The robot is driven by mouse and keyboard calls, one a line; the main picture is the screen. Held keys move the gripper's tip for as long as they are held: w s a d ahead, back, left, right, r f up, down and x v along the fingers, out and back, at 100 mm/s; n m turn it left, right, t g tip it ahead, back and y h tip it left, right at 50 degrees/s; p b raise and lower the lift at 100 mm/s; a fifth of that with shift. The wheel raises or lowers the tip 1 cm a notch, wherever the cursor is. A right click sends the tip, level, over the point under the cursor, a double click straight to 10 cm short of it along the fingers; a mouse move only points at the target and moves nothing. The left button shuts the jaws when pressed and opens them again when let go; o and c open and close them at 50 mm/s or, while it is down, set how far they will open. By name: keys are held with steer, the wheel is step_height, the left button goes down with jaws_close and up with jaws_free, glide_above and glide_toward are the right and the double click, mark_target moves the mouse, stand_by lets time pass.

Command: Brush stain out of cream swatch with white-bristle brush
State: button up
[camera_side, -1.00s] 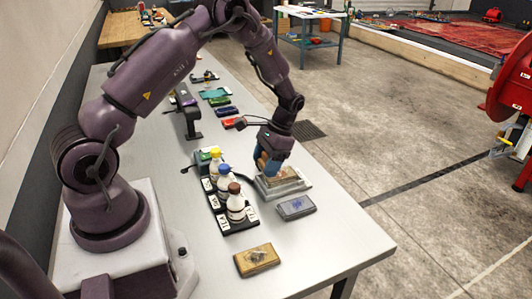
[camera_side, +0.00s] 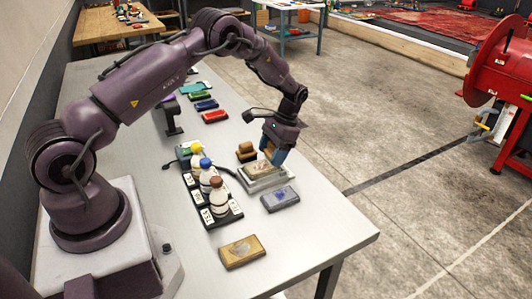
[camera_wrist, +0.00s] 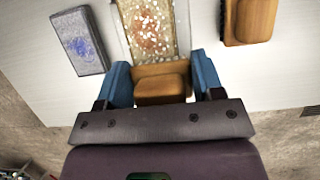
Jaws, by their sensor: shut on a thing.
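A cream swatch with a rust-brown stain and many white specks (camera_wrist: 152,28) lies in a pale tray; it also shows in the side view (camera_side: 259,169). The tray (camera_side: 266,184) sits near the table's right edge. My gripper (camera_side: 272,155) is over the tray's far side, pointing down. In the wrist view my gripper (camera_wrist: 162,85) is shut on a wooden-backed brush (camera_wrist: 160,88), held at the swatch's near end. Its bristles are hidden, so I cannot tell their colour or whether they touch. Another wooden brush (camera_wrist: 252,18) stands beside the tray, also in the side view (camera_side: 246,152).
A grey swatch with a blue stain (camera_side: 280,199) lies just in front of the tray. Capped bottles (camera_side: 217,191) stand in a black rack left of the tray. The front table is mostly clear.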

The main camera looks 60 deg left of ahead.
steer(key=s, duration=0.7)
steer(key=shift+s, duration=0.15)
step_height(320, 180, up, 8)
stand_by(0.5)
stand_by(0.4)
